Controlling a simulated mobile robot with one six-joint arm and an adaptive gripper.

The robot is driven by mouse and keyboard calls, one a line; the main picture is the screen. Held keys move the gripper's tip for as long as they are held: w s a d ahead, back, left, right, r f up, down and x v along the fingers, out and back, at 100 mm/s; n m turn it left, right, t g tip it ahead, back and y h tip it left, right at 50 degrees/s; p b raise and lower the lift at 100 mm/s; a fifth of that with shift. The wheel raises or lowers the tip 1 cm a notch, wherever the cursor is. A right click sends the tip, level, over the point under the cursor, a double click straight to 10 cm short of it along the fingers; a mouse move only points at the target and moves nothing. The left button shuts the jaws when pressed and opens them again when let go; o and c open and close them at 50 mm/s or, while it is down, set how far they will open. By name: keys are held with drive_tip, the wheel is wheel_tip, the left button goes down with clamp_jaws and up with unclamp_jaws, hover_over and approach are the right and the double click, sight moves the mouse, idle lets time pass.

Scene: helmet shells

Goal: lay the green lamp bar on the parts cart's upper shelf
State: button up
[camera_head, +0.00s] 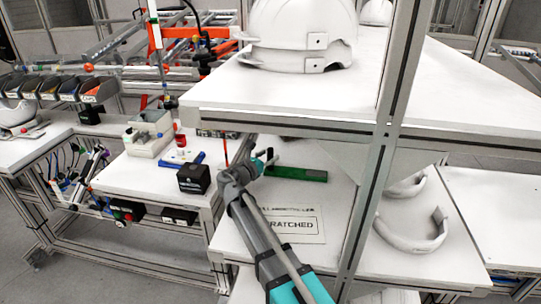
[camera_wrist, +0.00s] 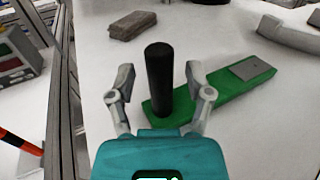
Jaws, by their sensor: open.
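The green lamp bar (camera_head: 300,174) lies flat on a white shelf below the helmet shelf. In the wrist view the bar (camera_wrist: 215,99) runs from lower middle to upper right, with a grey plate (camera_wrist: 250,68) near its far end and a black cylinder (camera_wrist: 160,80) standing at its near end. My gripper (camera_head: 266,160) is at the left end of the bar. In the wrist view my gripper (camera_wrist: 158,78) is open, one finger on each side of the black cylinder, with gaps visible. I cannot tell which shelf belongs to the parts cart.
White helmet shells (camera_head: 297,40) stand on the shelf above (camera_head: 220,85). A metal post (camera_head: 378,160) rises right of the bar. A sign (camera_head: 293,225) lies in front; a curved white shell piece (camera_head: 412,235) lies right. A grey block (camera_wrist: 133,25) lies beyond the cylinder.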

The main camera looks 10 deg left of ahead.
drive_tip(key=v, duration=1)
drive_tip(key=shift+s+a, duration=0.15)
drive_tip(key=shift+s, duration=0.2)
drive_tip(key=shift+s, duration=0.15)
